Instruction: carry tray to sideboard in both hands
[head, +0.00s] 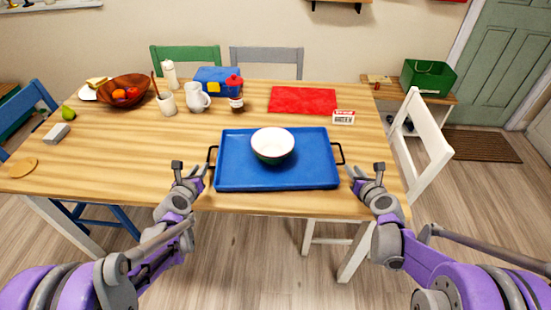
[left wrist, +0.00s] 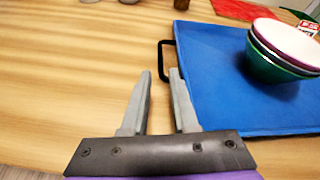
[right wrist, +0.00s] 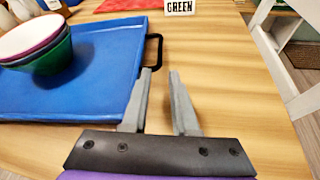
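The blue tray (head: 310,178) lies on the wooden table near its front edge, with a black handle at each short end. A stack of bowls (head: 272,145), white inside and green outside, stands on it; the left wrist view shows the stack (left wrist: 283,52) too. My left gripper (head: 190,172) is open and empty just left of the tray's left handle (left wrist: 165,58). My right gripper (head: 366,172) is open and empty beside the right handle (right wrist: 154,50). Neither gripper is visibly closed around a handle. I cannot make out a sideboard for certain.
Behind the tray are a red cloth (head: 302,101), a small sign (head: 343,117), a jar (head: 236,104), a white pitcher (head: 196,98) and a fruit bowl (head: 123,90). A white chair (head: 425,140) stands at the right. A low bench (head: 405,95) with a green crate (head: 428,76) is beyond.

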